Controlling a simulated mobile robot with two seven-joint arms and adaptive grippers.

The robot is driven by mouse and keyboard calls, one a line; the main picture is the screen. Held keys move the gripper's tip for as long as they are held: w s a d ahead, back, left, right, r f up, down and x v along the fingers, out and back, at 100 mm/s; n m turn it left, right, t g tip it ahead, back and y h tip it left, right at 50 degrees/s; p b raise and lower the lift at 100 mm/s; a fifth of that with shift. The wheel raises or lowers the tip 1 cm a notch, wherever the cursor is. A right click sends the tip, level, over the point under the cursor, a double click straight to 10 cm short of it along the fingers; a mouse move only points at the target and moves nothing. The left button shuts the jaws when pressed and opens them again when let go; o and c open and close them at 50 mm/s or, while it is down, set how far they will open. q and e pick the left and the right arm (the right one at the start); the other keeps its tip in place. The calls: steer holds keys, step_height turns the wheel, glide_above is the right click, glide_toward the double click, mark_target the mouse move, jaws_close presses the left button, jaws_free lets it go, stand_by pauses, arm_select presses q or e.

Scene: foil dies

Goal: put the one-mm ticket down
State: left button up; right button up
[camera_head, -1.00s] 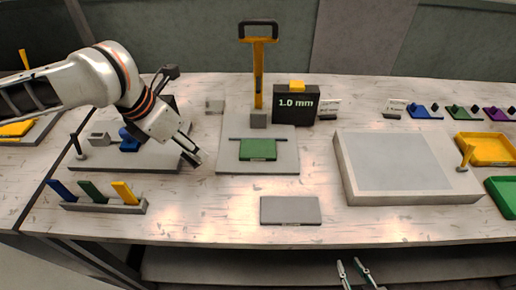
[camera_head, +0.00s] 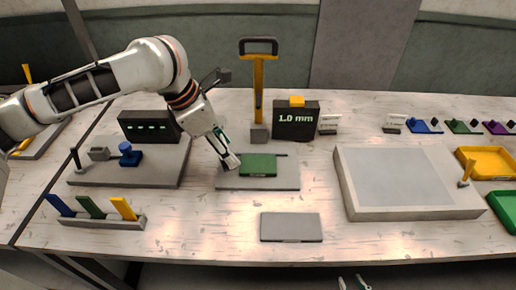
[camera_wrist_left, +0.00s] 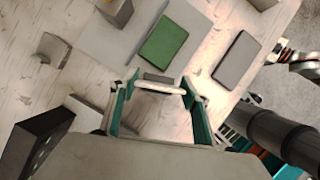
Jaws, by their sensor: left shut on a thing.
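My left gripper (camera_head: 229,160) is shut on a small pale piece with a grey strip, which looks like a ticket; its lettering cannot be read. The held ticket (camera_wrist_left: 160,84) spans the fingertips in the left wrist view. In the head view the gripper hangs over the left part of a grey plate (camera_head: 230,183), beside the green block (camera_head: 258,165) on it. I cannot tell how high the ticket is. Two more white tickets (camera_head: 329,123) (camera_head: 395,122) stand at the back. My right gripper (camera_head: 354,283) shows only its fingertips at the bottom edge, apart and empty.
A black display (camera_head: 296,120) reads 1.0 mm, next to a yellow-handled press (camera_head: 258,90). A second display (camera_head: 150,126) shows dashes. A flat grey pad (camera_head: 291,227), a large pale tray (camera_head: 345,180) and a rack (camera_head: 100,221) of coloured strips stand around. Bare table lies between them.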

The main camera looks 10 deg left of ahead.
arm_select(q)
steer(key=w+d, duration=0.1)
steer(key=d, duration=0.1)
steer(key=w+d, duration=0.3)
steer(key=d, duration=0.2)
steer(key=shift+w, duration=0.3)
steer(key=shift+a+f, duration=0.1)
steer(key=shift+f, duration=1.65)
steer(key=shift+f, duration=0.1)
steer(key=o, duration=0.9)
steer(key=p+v, duration=0.1)
steer(key=v, duration=1.1)
